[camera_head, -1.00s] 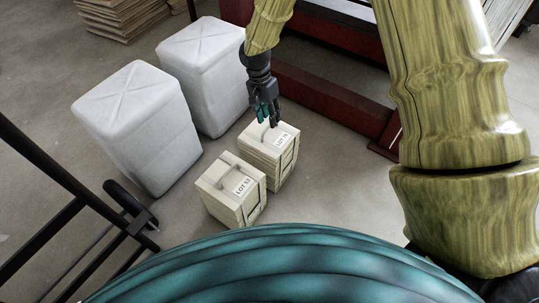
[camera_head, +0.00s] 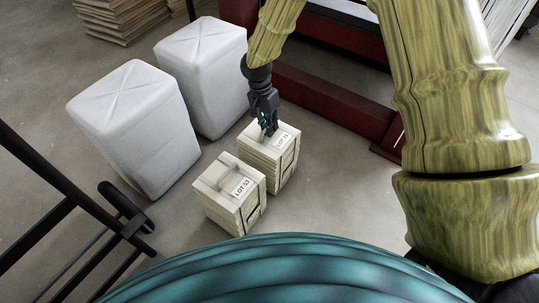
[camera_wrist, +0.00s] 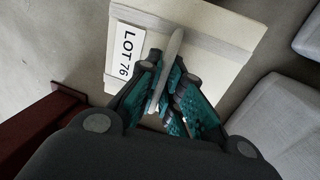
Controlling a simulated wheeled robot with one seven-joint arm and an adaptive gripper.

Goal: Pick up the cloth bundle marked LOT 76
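The cloth bundle marked LOT 76 (camera_head: 268,160) is a cream, block-shaped stack with a strap, a white label and a top handle. It stands upright on the floor behind the bundle marked LOT 53 (camera_head: 228,198). My gripper (camera_head: 268,130) reaches down to its top from behind. In the wrist view the LOT 76 bundle (camera_wrist: 220,25) lies below my gripper (camera_wrist: 172,72), its label readable. The pale handle runs between the teal fingers, which are drawn in close on both sides of it. The handle's lower end is partly hidden by the fingers.
Two large white wrapped blocks (camera_head: 135,130) (camera_head: 205,75) stand to the left. A red metal frame (camera_head: 335,105) lies behind and right of the bundles. A black rail frame (camera_head: 75,205) is at the lower left. Bare floor shows right of the bundles.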

